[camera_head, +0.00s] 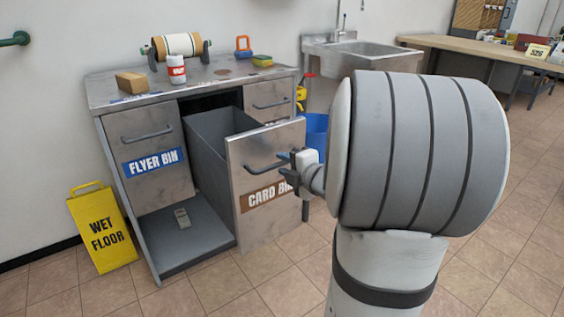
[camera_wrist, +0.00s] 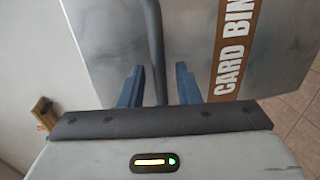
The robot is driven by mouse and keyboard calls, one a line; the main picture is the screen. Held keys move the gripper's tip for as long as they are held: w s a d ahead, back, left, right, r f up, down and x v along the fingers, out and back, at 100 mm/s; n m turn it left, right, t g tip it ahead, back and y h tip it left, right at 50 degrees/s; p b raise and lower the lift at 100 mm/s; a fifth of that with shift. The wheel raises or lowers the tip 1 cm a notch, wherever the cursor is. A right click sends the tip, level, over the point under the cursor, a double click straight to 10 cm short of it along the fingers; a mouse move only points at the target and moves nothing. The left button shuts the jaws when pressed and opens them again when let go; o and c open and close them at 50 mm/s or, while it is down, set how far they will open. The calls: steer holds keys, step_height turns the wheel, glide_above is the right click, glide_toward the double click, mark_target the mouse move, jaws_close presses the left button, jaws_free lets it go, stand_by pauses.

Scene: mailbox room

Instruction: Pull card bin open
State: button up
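The card bin (camera_head: 276,212) is a grey metal drawer with a brown "CARD BIN" label. In the head view it stands pulled out from the cabinet, its deep inside partly showing. Its dark bar handle (camera_head: 262,168) is on the front. My gripper (camera_head: 288,170) is at the right part of this handle. In the wrist view the handle (camera_wrist: 154,50) runs between the two blue fingers of my gripper (camera_wrist: 160,72). The fingers are apart, with a gap between the handle and the right finger. The arm hides part of the label in the head view.
The flyer bin (camera_head: 146,160) sits shut at left, above an open lower shelf (camera_head: 185,245) holding a small grey object. A yellow wet floor sign (camera_head: 103,230) stands left of the cabinet. A blue bucket (camera_head: 316,130) is behind the card bin. Tiled floor is clear in front.

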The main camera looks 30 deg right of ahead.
steer(key=p+v, duration=0.1)
steer(key=v, duration=0.3)
steer(key=shift+s+d+r, duration=0.1)
steer(key=shift+s+r, duration=0.1)
steer(key=shift+s, duration=0.1)
steer(key=shift+s+p, duration=0.3)
steer(key=shift+s, duration=0.4)
steer(key=shift+r, duration=0.1)
